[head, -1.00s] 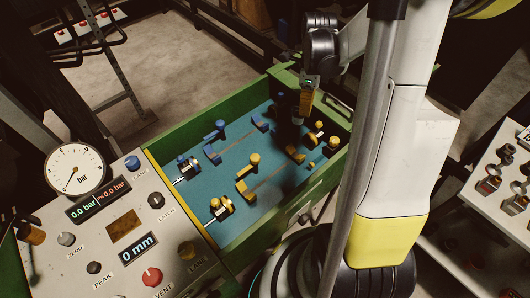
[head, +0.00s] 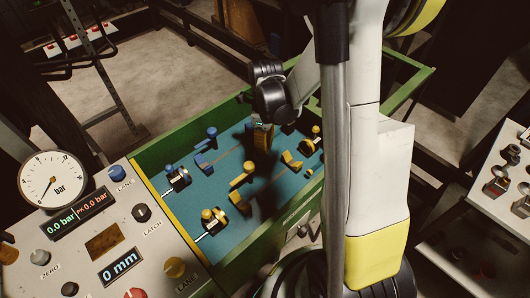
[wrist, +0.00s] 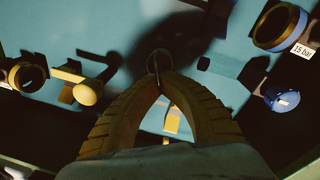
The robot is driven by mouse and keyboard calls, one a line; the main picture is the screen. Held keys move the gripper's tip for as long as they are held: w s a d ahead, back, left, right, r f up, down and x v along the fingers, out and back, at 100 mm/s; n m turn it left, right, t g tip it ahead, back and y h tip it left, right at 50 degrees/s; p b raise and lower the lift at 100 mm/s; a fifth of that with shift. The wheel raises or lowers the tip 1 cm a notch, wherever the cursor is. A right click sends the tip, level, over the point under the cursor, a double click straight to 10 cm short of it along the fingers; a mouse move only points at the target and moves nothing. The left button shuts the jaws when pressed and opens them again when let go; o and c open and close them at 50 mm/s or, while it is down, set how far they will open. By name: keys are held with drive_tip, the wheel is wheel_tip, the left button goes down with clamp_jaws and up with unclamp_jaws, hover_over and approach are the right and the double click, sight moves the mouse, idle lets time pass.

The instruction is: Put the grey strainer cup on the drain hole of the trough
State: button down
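The trough is the green-walled box (head: 188,128) with a blue-green floor. My gripper (head: 262,143) is above the middle of the floor, pointing down. In the wrist view its two ribbed yellow fingers (wrist: 163,75) come together at the tips around a small dark-grey, ring-like piece (wrist: 157,58), which looks like the strainer cup. Its lower part is hidden by the fingertips. A small dark spot (wrist: 203,63) on the floor right of the fingertips may be the drain hole; I cannot tell for sure. In the head view the arm and shadow hide the floor below my gripper.
Blue fittings (head: 212,132) and yellow fittings (head: 249,168) stand on the trough floor, with open floor between them. A control panel with a dial gauge (head: 53,180) adjoins the left end. A white rack of fittings (head: 500,185) stands at the right.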

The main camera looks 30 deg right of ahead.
drive_tip(key=shift+f, duration=0.45)
drive_tip(key=shift+f, duration=0.2)
drive_tip(key=c, duration=1.6)
unclamp_jaws()
